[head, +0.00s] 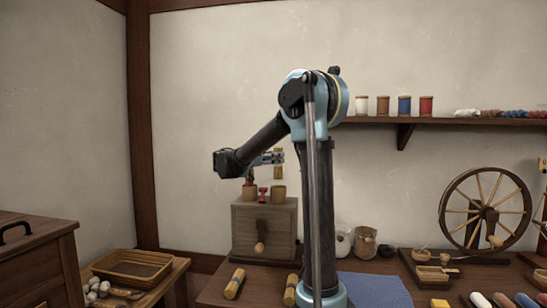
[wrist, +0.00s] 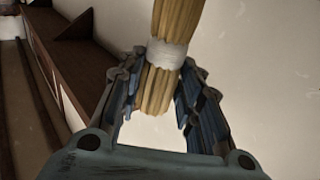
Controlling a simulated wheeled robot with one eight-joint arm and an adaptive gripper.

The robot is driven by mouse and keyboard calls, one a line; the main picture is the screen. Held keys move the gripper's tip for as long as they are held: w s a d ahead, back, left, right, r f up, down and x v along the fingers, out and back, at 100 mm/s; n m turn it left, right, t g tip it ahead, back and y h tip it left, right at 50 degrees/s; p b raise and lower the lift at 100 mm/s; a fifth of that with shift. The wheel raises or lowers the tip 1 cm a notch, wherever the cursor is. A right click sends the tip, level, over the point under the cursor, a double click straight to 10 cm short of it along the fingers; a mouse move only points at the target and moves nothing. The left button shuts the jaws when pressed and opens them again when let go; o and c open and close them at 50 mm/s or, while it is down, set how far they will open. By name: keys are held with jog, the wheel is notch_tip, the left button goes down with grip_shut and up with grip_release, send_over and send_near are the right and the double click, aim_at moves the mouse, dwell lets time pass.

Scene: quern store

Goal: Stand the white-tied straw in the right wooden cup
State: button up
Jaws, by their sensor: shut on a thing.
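The white-tied straw (wrist: 176,28) is a tan bundle with a white band, and it fills the space between the fingers in the wrist view. My gripper (wrist: 160,72) is shut on it near the band. In the head view the straw (head: 278,171) hangs about upright from my gripper (head: 276,157), over the right wooden cup (head: 279,193). Its lower end appears just above that cup's rim, with a small gap. The left wooden cup (head: 250,193) stands beside it on the wooden box. The cups do not show in the wrist view.
A small red object (head: 263,194) stands between the cups on the wooden box (head: 264,226). Yellowish rolls (head: 235,283) lie on the table in front. A shelf with thread spools (head: 383,105) is at the right. Bare wall is behind the straw.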

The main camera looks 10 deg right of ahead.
aim_at(275, 173)
jog(key=shift+f, duration=3.55)
jog(key=o, duration=1.1)
jog(key=v, duration=1.1)
jog(key=shift+s+a+f, duration=0.1)
jog(key=shift+a, duration=0.3)
